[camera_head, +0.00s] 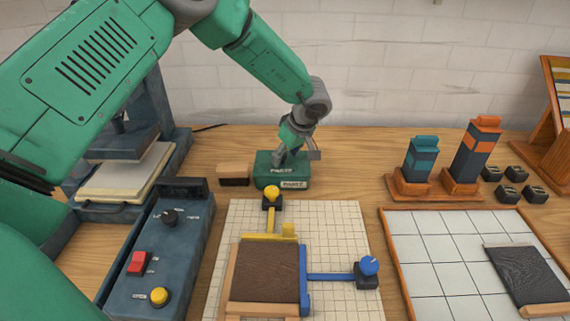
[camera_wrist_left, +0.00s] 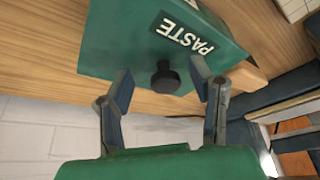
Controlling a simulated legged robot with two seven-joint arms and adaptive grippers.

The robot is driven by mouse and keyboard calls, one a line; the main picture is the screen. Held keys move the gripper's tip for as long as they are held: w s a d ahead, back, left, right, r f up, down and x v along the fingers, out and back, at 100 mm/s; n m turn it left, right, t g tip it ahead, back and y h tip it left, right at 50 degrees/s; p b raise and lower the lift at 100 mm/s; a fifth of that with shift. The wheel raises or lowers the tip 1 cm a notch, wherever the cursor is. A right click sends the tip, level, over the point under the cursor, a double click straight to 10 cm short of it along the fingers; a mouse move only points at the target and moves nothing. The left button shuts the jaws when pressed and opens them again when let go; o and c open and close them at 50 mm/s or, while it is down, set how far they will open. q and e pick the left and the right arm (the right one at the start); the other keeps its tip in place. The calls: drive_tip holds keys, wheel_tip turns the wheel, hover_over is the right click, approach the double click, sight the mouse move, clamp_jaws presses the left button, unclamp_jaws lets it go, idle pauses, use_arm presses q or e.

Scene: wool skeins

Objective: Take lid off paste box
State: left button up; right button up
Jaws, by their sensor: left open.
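The green paste box (camera_head: 280,177) stands on the table behind the gridded mat, its lid on. In the left wrist view the box (camera_wrist_left: 120,42) shows a PASTE label and a dark round knob (camera_wrist_left: 165,77) on its lid. My left gripper (camera_head: 297,153) is just over the box in the head view. In the left wrist view its two fingers are apart, one on each side of the knob, with gaps between. Whether the fingertips are level with the knob is hard to tell. My right gripper is not in view.
A wooden-topped block (camera_head: 234,174) sits close left of the box. A yellow-knobbed clamp (camera_head: 272,195) stands in front of it. A blue control box (camera_head: 160,255) and a press are at left. Teal (camera_head: 421,160) and orange (camera_head: 473,150) towers stand at right.

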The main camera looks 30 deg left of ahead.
use_arm(q)
drive_tip(key=shift+a+f, duration=0.15)
drive_tip(key=shift+a, duration=0.3)
drive_tip(key=shift+a+f, duration=0.2)
drive_tip(key=shift+a, duration=0.35)
clamp_jaws()
drive_tip(key=shift+d, duration=0.1)
